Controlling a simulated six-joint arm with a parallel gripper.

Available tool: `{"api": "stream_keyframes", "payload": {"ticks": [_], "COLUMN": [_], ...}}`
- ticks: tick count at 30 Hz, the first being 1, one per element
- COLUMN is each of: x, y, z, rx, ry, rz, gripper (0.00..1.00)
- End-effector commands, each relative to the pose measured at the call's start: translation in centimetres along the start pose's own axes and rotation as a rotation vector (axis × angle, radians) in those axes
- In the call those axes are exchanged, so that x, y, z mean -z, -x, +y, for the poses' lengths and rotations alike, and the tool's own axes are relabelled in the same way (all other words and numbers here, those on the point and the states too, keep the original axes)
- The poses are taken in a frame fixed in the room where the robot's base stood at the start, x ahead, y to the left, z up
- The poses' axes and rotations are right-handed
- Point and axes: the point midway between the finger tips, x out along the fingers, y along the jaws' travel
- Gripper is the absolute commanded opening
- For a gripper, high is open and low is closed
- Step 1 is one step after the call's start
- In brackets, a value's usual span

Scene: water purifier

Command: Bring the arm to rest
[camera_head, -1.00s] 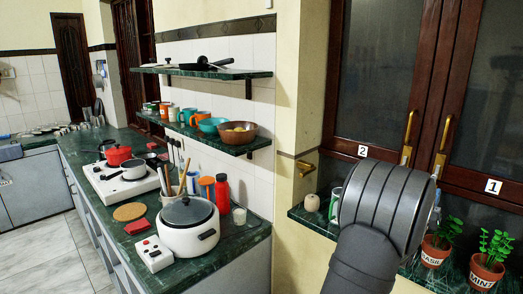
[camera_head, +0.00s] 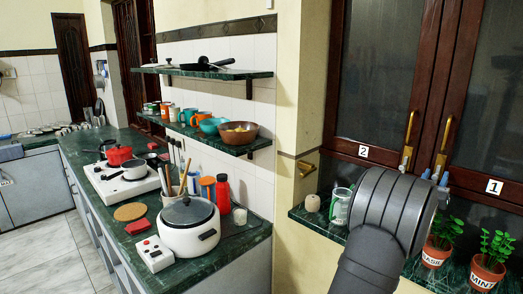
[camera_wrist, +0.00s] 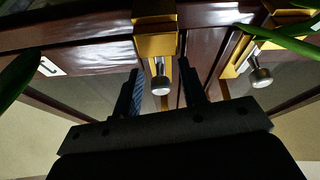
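My gripper (camera_wrist: 160,68) shows in the wrist view with its two dark fingers apart. No object is held between them. A brass latch with a round silver knob (camera_wrist: 160,83) appears in the gap between the fingers, beyond them; I cannot tell whether they touch it. In the head view, my grey wrist hides most of the gripper. Small blue tips (camera_head: 434,177) show above it, just below the brass handles (camera_head: 441,150) of the window.
A dark wooden window with panels labelled 2 (camera_head: 363,151) and 1 (camera_head: 494,187) stands behind the arm. A green sill holds a basil pot (camera_head: 436,255), a mint pot (camera_head: 486,276) and a green-and-clear mug (camera_head: 340,207). A counter with a rice cooker (camera_head: 188,228) lies left.

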Motion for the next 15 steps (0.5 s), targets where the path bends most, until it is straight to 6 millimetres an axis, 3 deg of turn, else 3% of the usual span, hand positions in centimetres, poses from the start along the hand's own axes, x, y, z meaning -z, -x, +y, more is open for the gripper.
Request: {"api": "stream_keyframes", "payload": {"ticks": [7,15], "x": [-0.2,-0.2], "y": [1.8,6.4], "z": [-0.1,-0.1], "rx": [0.0,0.001], "ry": [0.0,0.0], "rz": [-0.001,-0.002], "gripper": [0.38,0.38]}}
